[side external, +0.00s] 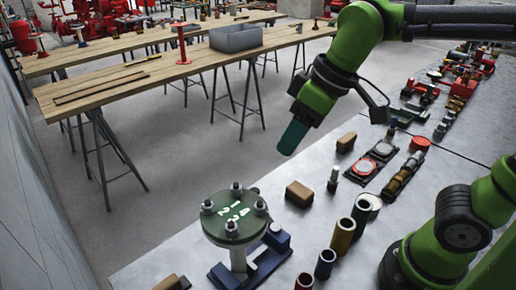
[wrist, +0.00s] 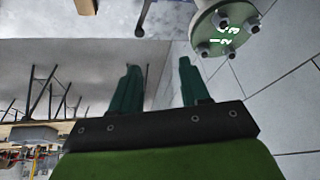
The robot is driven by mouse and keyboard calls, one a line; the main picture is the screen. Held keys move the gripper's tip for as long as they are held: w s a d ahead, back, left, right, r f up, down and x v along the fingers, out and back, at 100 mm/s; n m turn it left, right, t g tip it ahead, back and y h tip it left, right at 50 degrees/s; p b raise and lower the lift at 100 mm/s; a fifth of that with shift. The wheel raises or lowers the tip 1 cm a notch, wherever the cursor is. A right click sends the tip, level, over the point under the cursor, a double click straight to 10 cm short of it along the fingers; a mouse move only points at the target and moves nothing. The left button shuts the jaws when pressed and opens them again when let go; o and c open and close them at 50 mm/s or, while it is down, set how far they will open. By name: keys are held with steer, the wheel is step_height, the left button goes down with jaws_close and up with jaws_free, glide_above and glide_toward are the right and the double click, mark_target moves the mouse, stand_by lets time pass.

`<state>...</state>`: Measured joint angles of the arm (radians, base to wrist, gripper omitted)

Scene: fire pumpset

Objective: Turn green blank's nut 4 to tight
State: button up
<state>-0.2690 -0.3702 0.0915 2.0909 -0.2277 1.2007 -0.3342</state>
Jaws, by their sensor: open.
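The green blank (side external: 235,218) is a round disc on top of a grey pipe stand, with white digits painted on its face. Several grey nuts (side external: 236,189) on studs stand around its rim. The digits are small, so I cannot tell for certain which nut is number 4. The blank also shows at the top right of the wrist view (wrist: 221,30), partly cut off by the frame edge. My gripper (side external: 291,138) hangs above and behind the blank, tilted and well apart from it. In the wrist view its two green fingers (wrist: 160,75) are spread with nothing between them.
The grey worktop holds upright sockets or tubes (side external: 341,236) right of the blank, a brown block (side external: 299,193) behind it, and rows of tools farther back. A blue clamp-like part (side external: 274,240) sits by the stand's foot. Wooden trestle tables (side external: 150,75) stand beyond the open floor.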

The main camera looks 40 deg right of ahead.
steer(key=a+r+n+g+h, duration=0.1)
steer(key=a+r+n+g, duration=0.1)
steer(key=a+r+n, duration=0.55)
steer(key=n+g+h, duration=0.1)
steer(key=n+g, duration=0.1)
steer(key=n, duration=0.8)
glide_toward(260, 206)
step_height(260, 206, down, 8)
steer(key=shift+a+f, duration=0.1)
jaws_close()
